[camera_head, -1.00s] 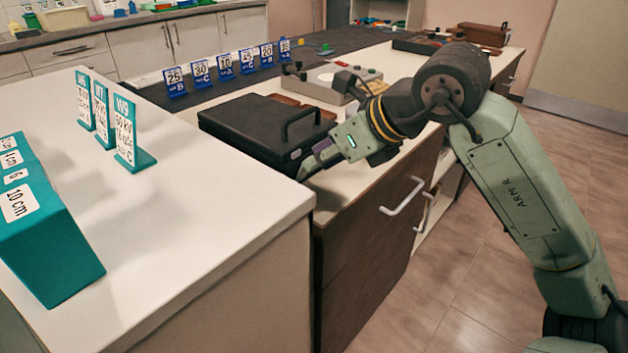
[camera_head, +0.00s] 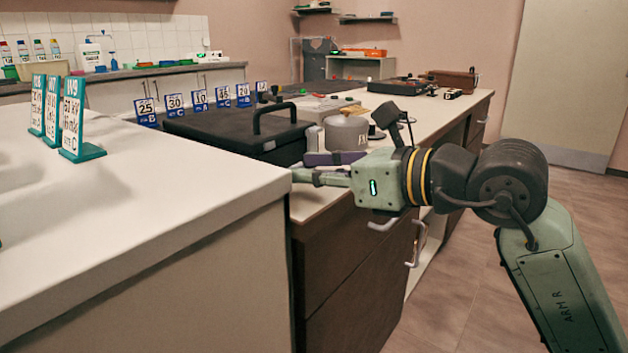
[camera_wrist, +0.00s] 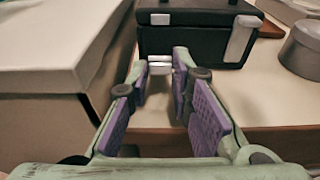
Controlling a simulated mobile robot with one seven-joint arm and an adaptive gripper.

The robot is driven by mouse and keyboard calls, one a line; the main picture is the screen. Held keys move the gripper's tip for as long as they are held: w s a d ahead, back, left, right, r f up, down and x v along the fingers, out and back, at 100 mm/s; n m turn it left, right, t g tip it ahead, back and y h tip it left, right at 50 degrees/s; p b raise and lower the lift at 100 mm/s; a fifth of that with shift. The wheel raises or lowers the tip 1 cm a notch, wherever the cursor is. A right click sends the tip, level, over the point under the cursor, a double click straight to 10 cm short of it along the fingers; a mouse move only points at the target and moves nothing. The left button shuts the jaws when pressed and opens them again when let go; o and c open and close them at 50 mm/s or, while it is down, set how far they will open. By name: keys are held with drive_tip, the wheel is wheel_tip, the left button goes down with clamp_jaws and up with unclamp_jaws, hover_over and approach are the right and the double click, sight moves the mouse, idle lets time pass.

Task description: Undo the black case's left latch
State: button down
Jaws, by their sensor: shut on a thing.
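The black case (camera_head: 235,127) lies closed on the counter, its handle upright on the lid. In the wrist view its dark front (camera_wrist: 195,45) faces me. The left latch (camera_wrist: 160,66), a small pale metal piece, sits between my fingertips, low on the case's front. The right latch (camera_wrist: 240,38) is a long pale plate on the front, apart from my gripper. My gripper (camera_wrist: 157,68) is shut on the left latch, its purple-padded fingers on either side.
A white worktop (camera_head: 150,190) stands close to the left of my gripper, with teal number stands (camera_head: 72,120) on it. A grey round container (camera_head: 346,133) stands right of the case. Blue number cards (camera_head: 174,104) line up behind. Bare counter (camera_wrist: 265,105) lies below the right latch.

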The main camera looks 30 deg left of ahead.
idle(0.3)
drive_tip(key=c, duration=1.4)
unclamp_jaws()
drive_tip(key=shift+c, duration=0.2)
drive_tip(key=shift+d, duration=0.1)
drive_tip(key=v, duration=1.2)
